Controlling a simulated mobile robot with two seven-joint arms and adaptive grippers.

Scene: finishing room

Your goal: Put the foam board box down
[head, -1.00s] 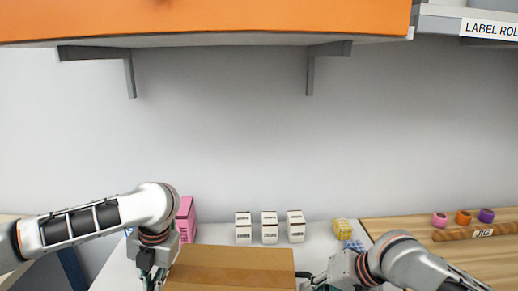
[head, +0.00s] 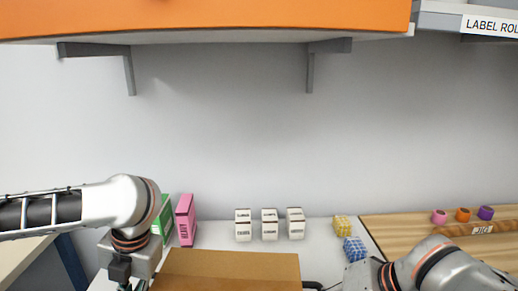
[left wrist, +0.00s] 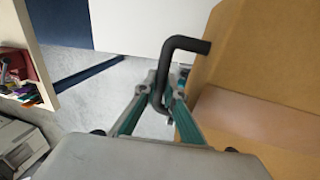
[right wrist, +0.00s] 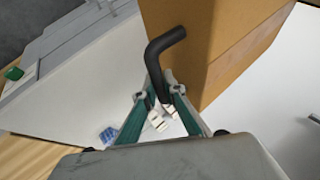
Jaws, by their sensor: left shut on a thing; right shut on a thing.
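The foam board box (head: 230,268) is a brown cardboard box at the bottom centre of the head view, its lower part cut off. It has a black bent handle on each side. My left gripper (left wrist: 165,98) is shut on the left handle (left wrist: 185,45), beside the box wall (left wrist: 260,60). My right gripper (right wrist: 160,98) is shut on the other handle (right wrist: 165,42), against the box's opposite side (right wrist: 215,40). The box hangs between both grippers. Its underside is hidden, so its height over any surface cannot be told.
A white table (head: 325,235) stands along the wall, with a pink box (head: 185,220), a green box (head: 163,215), several small white boxes (head: 269,225) and yellow and blue blocks at its back. An orange shelf (head: 200,22) overhangs. A wooden bench (head: 400,232) is at right.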

